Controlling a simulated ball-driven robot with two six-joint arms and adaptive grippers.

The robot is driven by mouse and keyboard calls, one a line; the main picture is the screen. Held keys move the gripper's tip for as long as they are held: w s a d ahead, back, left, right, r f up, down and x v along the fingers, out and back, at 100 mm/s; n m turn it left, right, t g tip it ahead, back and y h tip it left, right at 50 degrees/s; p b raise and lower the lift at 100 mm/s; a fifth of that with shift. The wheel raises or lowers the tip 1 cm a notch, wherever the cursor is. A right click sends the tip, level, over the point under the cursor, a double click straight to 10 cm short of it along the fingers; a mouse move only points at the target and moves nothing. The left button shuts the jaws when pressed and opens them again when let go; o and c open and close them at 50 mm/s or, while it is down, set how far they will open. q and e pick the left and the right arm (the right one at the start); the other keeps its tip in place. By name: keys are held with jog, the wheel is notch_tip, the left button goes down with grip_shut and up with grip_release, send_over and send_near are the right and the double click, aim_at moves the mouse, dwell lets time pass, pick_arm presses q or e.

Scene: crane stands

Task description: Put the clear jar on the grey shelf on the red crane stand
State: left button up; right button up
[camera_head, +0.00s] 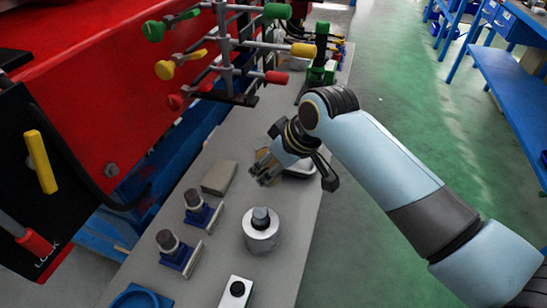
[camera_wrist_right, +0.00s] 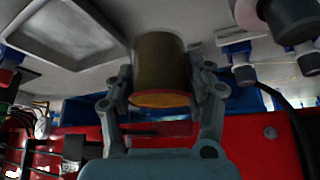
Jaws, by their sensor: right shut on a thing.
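The jar (camera_wrist_right: 162,62), see-through with brown contents and an orange-red end, is between the fingers of my right gripper (camera_wrist_right: 163,85) in the right wrist view. In the head view my right gripper (camera_head: 263,172) is over the grey shelf (camera_head: 222,262) that runs along the red crane stand (camera_head: 85,90). The gripper is shut on the jar and mostly hides it there. I cannot tell whether the jar touches the shelf. My left gripper is not in view.
A pale tray (camera_head: 300,168) lies beside the gripper and a tan block (camera_head: 219,177) lies to its left. A silver cylinder (camera_head: 261,232) and two blue-based fittings stand nearer. Coloured valve handles stick out from the stand above the far shelf.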

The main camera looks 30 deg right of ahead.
notch_tip(320, 180, down, 3)
jog(key=shift+s+r, duration=0.1)
jog(key=shift+r, duration=0.05)
notch_tip(320, 180, down, 4)
jog(key=shift+b, duration=0.35)
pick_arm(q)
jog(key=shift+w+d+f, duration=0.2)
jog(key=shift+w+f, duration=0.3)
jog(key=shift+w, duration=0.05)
pick_arm(e)
jog(key=o, duration=1.4)
jog(key=shift+r, duration=0.2)
pick_arm(q)
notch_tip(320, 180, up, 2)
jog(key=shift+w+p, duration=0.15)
jog(key=shift+p, duration=0.8)
pick_arm(e)
jog(key=v, duration=1.1)
jog(key=shift+s+r, duration=0.25)
jog(key=shift+s, duration=0.05)
jog(key=shift+d, duration=0.1)
